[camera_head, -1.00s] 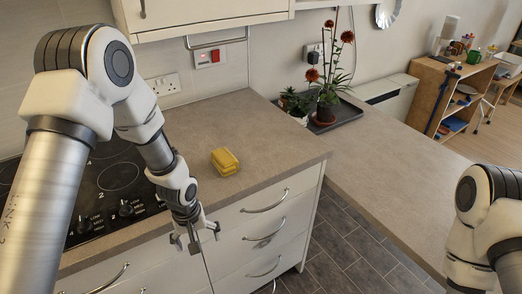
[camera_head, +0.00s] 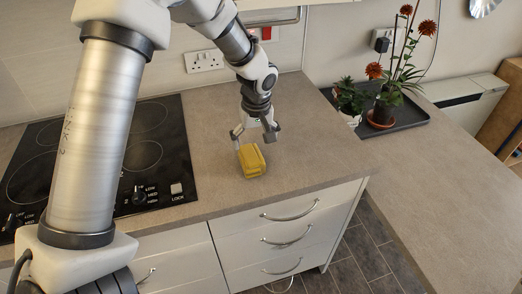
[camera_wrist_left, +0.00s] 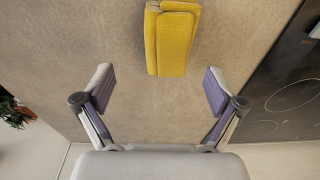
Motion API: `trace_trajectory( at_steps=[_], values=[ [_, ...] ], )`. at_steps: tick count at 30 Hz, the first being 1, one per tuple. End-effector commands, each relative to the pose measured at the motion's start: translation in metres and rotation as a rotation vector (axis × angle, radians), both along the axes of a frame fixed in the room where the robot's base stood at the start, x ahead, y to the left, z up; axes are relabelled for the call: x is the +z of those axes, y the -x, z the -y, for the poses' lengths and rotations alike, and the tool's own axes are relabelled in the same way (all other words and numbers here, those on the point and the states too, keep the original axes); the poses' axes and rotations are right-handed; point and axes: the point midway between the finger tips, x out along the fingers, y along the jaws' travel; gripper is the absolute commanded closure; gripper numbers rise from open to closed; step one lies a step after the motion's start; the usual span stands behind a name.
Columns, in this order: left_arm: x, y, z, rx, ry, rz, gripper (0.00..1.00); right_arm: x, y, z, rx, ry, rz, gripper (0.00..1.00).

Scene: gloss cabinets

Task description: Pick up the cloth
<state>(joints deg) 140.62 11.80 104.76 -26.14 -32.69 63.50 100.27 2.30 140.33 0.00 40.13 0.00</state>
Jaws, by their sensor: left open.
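The cloth (camera_head: 251,161) is yellow and folded into a small block. It lies on the grey-brown worktop, to the right of the hob. It also shows at the top middle of the left wrist view (camera_wrist_left: 172,40). My left gripper (camera_head: 255,138) is open and empty, just above and behind the cloth in the head view. In the left wrist view its two fingers (camera_wrist_left: 158,92) are spread wide, with the cloth ahead of the gap between them. My right gripper is not in view.
The black hob (camera_head: 100,155) with its knobs is to the left on the worktop (camera_head: 300,125). Potted plants stand on a dark tray (camera_head: 402,118) at the back right. Drawers with metal handles (camera_head: 290,212) are below the front edge.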

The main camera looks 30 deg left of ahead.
Motion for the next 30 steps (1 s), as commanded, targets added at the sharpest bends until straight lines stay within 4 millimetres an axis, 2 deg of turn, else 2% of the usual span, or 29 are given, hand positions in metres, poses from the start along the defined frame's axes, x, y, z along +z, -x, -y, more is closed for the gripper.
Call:
trace_trajectory(
  at_steps=[8,11,18,20,21,24,26,27,30],
  values=[
    [-0.041,0.002,-0.005,-0.002,0.002,-0.006,0.06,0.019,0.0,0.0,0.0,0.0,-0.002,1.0],
    [-0.058,0.0,-0.006,-0.002,0.002,-0.003,0.06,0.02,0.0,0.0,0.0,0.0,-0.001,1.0],
    [-0.064,-0.001,-0.006,-0.002,0.001,0.0,0.06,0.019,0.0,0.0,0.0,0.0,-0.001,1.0],
    [-0.064,-0.001,-0.006,-0.002,0.001,0.0,0.24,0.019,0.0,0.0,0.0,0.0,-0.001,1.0],
    [-0.064,-0.001,-0.006,-0.002,0.001,0.0,0.38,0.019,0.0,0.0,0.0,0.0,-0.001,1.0],
    [-0.064,-0.001,-0.006,-0.002,0.001,0.0,0.7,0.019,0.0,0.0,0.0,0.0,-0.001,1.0],
    [-0.064,-0.001,-0.006,-0.002,0.002,-0.001,0.7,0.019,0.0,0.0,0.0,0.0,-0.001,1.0],
    [-0.064,-0.001,-0.006,-0.002,0.001,0.0,0.76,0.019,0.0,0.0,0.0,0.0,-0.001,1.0],
    [-0.065,-0.001,-0.006,-0.003,0.001,0.0,0.76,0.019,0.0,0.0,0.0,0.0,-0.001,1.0]
  ],
)
